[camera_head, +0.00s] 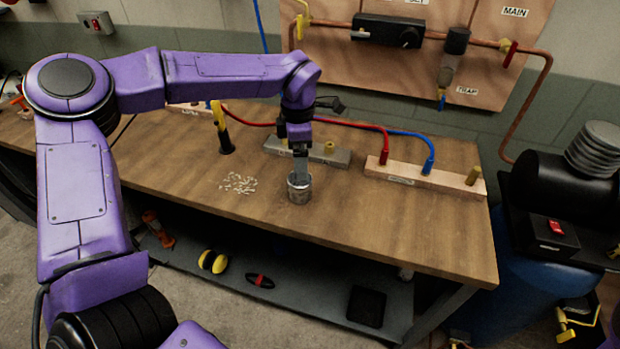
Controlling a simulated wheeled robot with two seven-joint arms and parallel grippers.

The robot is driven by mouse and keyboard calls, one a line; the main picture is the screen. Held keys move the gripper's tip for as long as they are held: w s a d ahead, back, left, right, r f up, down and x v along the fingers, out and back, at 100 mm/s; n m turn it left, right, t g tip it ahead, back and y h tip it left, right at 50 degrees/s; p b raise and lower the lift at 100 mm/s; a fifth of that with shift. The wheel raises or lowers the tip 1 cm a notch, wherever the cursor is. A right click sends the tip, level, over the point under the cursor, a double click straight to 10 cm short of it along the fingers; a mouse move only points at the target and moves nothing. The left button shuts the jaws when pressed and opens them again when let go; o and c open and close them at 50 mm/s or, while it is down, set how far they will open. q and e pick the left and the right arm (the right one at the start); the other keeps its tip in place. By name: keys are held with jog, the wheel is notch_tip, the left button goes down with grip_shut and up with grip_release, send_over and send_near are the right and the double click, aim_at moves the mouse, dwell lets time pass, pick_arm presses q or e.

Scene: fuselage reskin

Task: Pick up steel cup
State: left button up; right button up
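The steel cup (299,191) stands upright on the wooden workbench (410,225), near its front edge. My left arm is purple, comes in from the left and bends down over the bench. My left gripper (299,176) points straight down at the cup, with its fingertips at or just inside the rim. The rim and the cup hide the fingertips, so I cannot tell whether they are apart or closed on the wall. My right gripper is not in view.
Small pale pieces (238,183) lie left of the cup. A grey block (320,152) and a wooden block (425,178) with red and blue hoses stand behind. A black-handled yellow tool (221,128) stands upright at left. The bench's front right is clear.

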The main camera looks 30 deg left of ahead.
aim_at(300, 184)
pick_arm(q)
jog(key=f, duration=0.2)
jog(key=s+f, duration=0.1)
jog(key=f, duration=0.1)
jog(key=shift+p, duration=0.3)
jog(key=f, duration=0.1)
jog(key=f+p, duration=0.1)
jog(key=f, duration=0.3)
jog(key=shift+w+f, duration=0.15)
jog(key=shift+w, duration=0.25)
jog(key=shift+s+f, duration=0.1)
jog(key=shift+f, duration=0.15)
jog(key=c, duration=1)
